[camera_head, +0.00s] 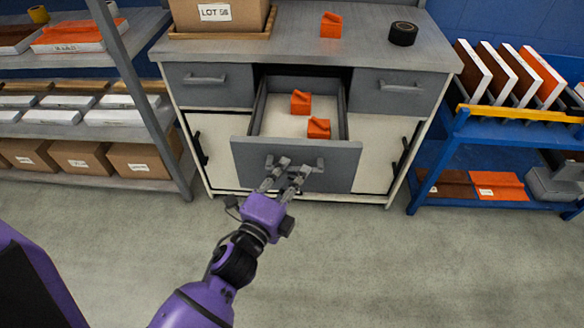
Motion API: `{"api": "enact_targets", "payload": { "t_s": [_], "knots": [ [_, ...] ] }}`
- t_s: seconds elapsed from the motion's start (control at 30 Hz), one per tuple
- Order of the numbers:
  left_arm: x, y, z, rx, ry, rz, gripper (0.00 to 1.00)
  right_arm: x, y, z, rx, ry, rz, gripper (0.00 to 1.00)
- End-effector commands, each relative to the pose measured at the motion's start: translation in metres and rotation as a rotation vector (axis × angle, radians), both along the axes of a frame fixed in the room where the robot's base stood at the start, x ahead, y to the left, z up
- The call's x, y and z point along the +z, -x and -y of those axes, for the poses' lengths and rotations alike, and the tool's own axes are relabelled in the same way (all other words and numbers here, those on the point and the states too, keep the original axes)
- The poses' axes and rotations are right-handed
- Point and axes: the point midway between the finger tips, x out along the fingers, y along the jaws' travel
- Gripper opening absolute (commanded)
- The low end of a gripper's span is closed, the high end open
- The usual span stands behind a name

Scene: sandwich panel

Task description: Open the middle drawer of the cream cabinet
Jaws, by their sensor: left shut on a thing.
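The cream cabinet (374,151) stands straight ahead, with a grey top and grey drawer fronts. Its middle drawer (333,157) is pulled well out, and its inside is in view. Two orange blocks lie in it, one further back (300,102) and one nearer the front right (318,128). My left gripper (294,166) is at the drawer front, shut on the drawer handle (320,164). The fingers hide the middle of the handle. My right gripper is not in view.
The left drawer (210,92) and right drawer (400,100) are shut. A box, an orange block (331,25) and a black roll (403,33) stand on top. A grey rack stands left, a blue rack (455,160) right. The floor (400,260) in front is clear.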

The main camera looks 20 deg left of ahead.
Motion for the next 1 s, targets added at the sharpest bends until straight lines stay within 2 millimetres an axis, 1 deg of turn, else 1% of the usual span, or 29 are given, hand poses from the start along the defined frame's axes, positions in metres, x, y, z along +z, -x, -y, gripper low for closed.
{"api": "enact_targets", "payload": {
  "t_s": [0.27,0.3,0.43,0.67,0.77,0.87,0.97,1.0],
  "knots": [
    [0.000,0.000,-0.001,0.001,-0.005,0.001,0.00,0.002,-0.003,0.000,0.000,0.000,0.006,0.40],
    [0.000,0.000,-0.001,0.001,-0.004,0.000,0.15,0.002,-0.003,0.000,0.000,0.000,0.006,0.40],
    [0.000,0.000,-0.001,0.001,-0.003,0.000,0.31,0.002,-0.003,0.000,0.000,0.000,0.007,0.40],
    [0.000,0.000,0.000,0.000,-0.001,0.000,0.31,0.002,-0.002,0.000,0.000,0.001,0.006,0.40],
    [0.000,0.002,-0.001,0.000,-0.001,0.000,0.31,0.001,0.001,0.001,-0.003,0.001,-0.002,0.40],
    [-0.001,0.011,-0.002,0.001,0.000,-0.002,0.31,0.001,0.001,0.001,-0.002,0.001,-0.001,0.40],
    [-0.001,0.028,-0.004,0.002,0.000,-0.004,0.31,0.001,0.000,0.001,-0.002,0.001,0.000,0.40],
    [-0.002,0.037,-0.005,0.002,0.001,-0.004,0.31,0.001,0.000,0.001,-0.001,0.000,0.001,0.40]
  ]
}}
